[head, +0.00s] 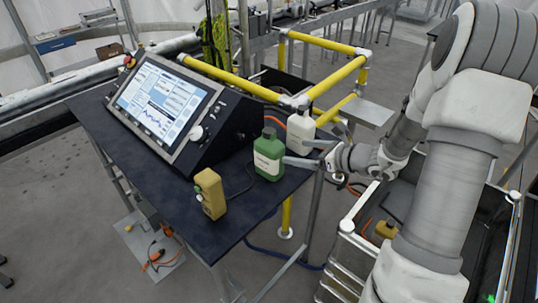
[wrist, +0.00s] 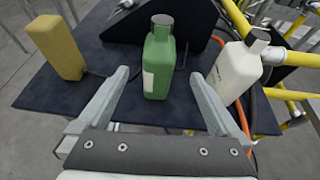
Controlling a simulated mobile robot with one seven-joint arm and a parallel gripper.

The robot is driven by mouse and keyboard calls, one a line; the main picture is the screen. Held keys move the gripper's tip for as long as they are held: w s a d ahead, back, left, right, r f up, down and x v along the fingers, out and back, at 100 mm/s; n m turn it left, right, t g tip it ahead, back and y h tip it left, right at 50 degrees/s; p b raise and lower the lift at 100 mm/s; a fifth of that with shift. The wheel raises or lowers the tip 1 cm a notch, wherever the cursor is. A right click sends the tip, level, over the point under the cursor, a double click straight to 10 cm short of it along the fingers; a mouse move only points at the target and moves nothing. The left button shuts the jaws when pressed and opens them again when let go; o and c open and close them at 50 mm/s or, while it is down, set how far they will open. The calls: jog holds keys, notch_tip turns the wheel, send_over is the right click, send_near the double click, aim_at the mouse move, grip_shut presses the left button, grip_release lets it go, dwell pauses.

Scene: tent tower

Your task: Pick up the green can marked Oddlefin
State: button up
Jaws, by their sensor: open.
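The green can (head: 268,160) stands upright on the dark table, with a pale label and a dark grey cap. It also shows in the middle of the wrist view (wrist: 158,70). The label is too small to read. My gripper (head: 297,152) comes in from the right, level with the can. In the wrist view its open fingers (wrist: 160,80) point toward the can, one on each side, with gaps to both. Nothing is held. I cannot tell how far the fingertips reach along the can's sides.
A white bottle (head: 300,134) stands close to the can, beside my right finger in the wrist view. A yellow block-shaped thing (head: 210,194) stands on the table (head: 165,185) at front left. A control console (head: 170,110) stands behind. Yellow rails (head: 335,80) run beyond the table.

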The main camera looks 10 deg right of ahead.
aim_at(280, 149)
jog(key=x, duration=0.7)
jog(key=shift+w+a+f+p, duration=0.1)
jog(key=shift+a+f+p, duration=0.05)
jog(key=shift+p, duration=0.2)
jog(key=shift+f+p+x, duration=0.15)
jog(key=shift+p+x, duration=0.15)
jog(key=shift+x, duration=0.95)
jog(key=shift+f+p+x, duration=0.2)
jog(key=shift+p+x, duration=0.05)
jog(key=shift+x, duration=1.05)
grip_shut()
jog(key=shift+r, duration=0.1)
